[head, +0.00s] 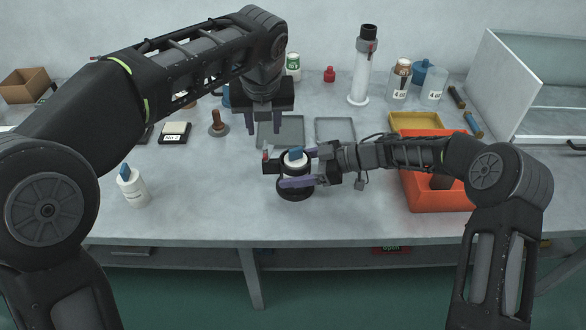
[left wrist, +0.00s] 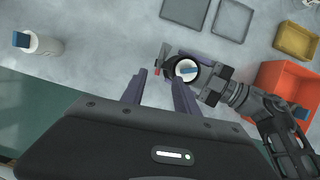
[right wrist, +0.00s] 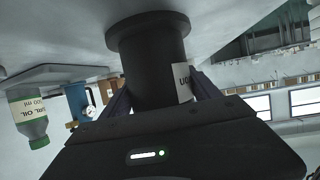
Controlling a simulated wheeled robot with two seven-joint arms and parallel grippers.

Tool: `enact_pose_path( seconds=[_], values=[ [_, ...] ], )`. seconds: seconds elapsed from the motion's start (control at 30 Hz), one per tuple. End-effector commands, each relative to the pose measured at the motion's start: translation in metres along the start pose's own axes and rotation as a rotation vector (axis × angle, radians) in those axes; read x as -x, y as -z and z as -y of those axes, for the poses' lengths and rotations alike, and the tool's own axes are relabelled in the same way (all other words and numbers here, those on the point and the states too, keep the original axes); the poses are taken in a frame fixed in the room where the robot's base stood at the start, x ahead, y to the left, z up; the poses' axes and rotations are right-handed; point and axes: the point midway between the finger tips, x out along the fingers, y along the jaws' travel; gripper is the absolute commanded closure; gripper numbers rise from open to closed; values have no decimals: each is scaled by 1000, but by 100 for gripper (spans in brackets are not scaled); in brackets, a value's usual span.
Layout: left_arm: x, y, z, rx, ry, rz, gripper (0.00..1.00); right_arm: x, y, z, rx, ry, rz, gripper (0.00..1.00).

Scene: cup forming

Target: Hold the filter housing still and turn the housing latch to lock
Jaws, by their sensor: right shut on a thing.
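The filter housing (head: 293,190) is a dark round body with a white inner part and a blue piece on top, upright on the table. My right gripper (head: 298,168) is shut on it from the right, with one finger on its near side. In the right wrist view the black cylinder (right wrist: 150,62), with a wide flange and a partly hidden white label, sits between the fingers. A dark latch block (head: 270,167) with a red tip juts from the housing's left side. My left gripper (head: 264,126) is open and empty, pointing down above and behind the housing. The latch also shows in the left wrist view (left wrist: 164,60).
Two grey trays (head: 335,128) lie behind the housing. An orange bin (head: 422,190) stands to the right, under my right arm. A white bottle with a blue top (head: 132,188) stands at the left. The table front between bottle and housing is clear.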

Motion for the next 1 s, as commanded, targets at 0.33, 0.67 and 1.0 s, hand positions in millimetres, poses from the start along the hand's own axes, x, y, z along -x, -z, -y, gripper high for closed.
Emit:
enact_pose_path(
  seconds=[0.33, 0.67, 1.0],
  values=[
    [0, 0, 0, 0, 0, 0, 64, 0, 0, 0, 0, -1, 0, 94],
    [1, -3, -13, 25, 2, 0, 67, 0, 0, 0, 0, -1, 0, 94],
    [2, -1, -22, 535, 34, -7, 67, 0, 0, 0, 0, -1, 0, 94]
  ],
)
